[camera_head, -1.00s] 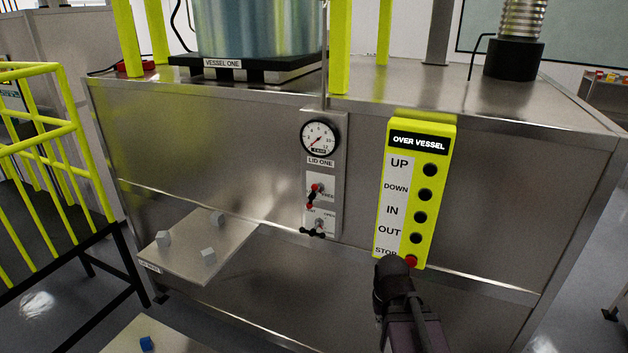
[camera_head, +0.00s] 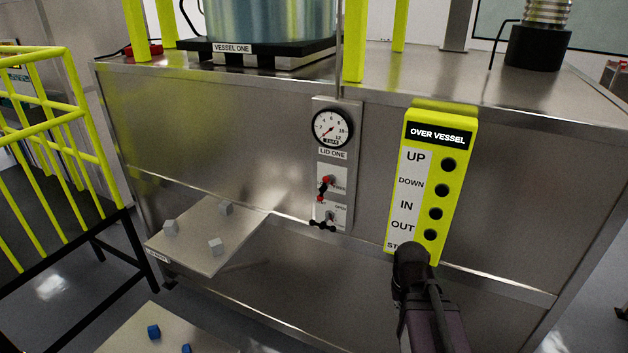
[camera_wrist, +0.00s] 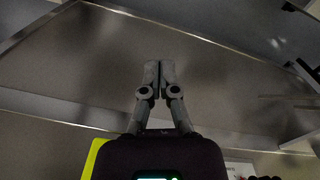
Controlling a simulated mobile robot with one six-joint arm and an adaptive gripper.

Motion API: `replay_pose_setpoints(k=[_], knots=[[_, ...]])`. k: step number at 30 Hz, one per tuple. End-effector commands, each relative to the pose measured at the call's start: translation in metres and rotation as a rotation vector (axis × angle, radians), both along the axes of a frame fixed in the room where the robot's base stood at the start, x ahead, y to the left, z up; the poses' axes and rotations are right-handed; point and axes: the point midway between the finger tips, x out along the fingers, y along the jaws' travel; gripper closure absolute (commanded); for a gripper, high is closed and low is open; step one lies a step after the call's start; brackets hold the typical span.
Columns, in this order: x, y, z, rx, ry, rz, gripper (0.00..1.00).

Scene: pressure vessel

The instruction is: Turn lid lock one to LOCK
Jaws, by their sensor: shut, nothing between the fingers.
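The lid one panel (camera_head: 324,180) is a narrow grey plate on the front of the steel cabinet. It carries a round gauge (camera_head: 332,128), a small red-and-black handle (camera_head: 325,187) below it, and a lower black-ended handle (camera_head: 323,224). The lettering by the handles is too small to read surely. In the wrist view, my gripper (camera_wrist: 159,75) has its two grey fingers together, holding nothing, in front of bare steel. In the head view, my dark arm end is right of and below the handles, before the pendant's foot; the fingers are hidden there.
A yellow pendant (camera_head: 462,112) marked OVER VESSEL hangs right of the panel; my arm hides its STOP button. A low shelf (camera_head: 190,253) with grey cubes juts out at left. A yellow railing (camera_head: 75,115) stands farther left. The vessel (camera_head: 262,20) stands on top.

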Motion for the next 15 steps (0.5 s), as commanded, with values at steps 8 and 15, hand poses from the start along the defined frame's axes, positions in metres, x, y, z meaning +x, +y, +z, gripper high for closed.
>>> replay_pose_setpoints(k=[8, 15], knots=[[0.037, 0.012, 0.014, -0.164, -0.022, 0.057, 1.0], [0.087, 0.043, 0.041, -0.407, -0.085, 0.147, 1.0]])
